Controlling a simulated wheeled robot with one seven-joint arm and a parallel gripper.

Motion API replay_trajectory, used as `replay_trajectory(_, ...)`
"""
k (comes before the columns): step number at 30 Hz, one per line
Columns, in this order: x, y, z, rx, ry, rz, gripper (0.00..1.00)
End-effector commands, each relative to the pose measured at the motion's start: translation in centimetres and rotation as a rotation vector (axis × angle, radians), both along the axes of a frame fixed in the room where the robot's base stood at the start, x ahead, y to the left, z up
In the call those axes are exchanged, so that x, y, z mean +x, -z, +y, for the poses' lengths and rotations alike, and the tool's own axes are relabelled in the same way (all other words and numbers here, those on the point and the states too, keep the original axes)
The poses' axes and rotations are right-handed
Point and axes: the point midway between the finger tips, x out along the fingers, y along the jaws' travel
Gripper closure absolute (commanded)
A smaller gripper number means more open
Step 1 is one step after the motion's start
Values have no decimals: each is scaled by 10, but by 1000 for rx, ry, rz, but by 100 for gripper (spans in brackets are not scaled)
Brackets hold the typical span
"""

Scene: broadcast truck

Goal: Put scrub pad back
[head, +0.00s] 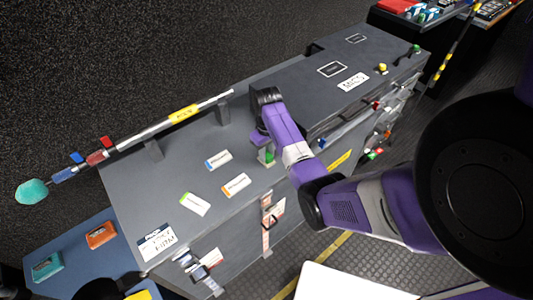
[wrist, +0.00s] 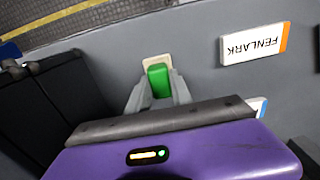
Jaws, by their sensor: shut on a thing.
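A small green block (wrist: 158,80), likely the scrub pad, sits between the two grey fingers of my gripper (wrist: 158,92) in the wrist view. My gripper is shut on it. A beige square piece (wrist: 155,62) shows just beyond the block; I cannot tell whether it is part of the block or lies under it. In the head view the green block (head: 269,157) shows small at my gripper (head: 266,152), low over the grey counter (head: 150,195) near its front edge. The fingers and the block's lower part are mostly hidden there.
Several labelled cards lie on the counter, including a FENLARK card (wrist: 255,44) beside my gripper. A long pole (head: 150,130) rests on supports along the back. An orange block (head: 101,234) and a teal block (head: 47,267) lie on a blue surface (head: 75,245) at lower left.

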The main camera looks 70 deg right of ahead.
Motion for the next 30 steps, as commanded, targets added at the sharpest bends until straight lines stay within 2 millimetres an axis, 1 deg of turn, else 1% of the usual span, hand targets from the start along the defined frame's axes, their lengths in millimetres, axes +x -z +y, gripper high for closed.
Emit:
replay_trajectory(1, 0, 2, 0, 0, 0, 0, 72)
replay_trajectory(4, 0, 1, 0, 0, 0, 0, 52)
replay_trajectory(13, 0, 1, 0, 0, 0, 0, 52)
replay_trajectory(17, 0, -6, 0, -1, 0, -1, 52)
replay_trajectory(20, 1, -19, 0, -2, -1, -1, 52)
replay_trajectory(30, 1, -88, -1, -3, 0, -3, 52)
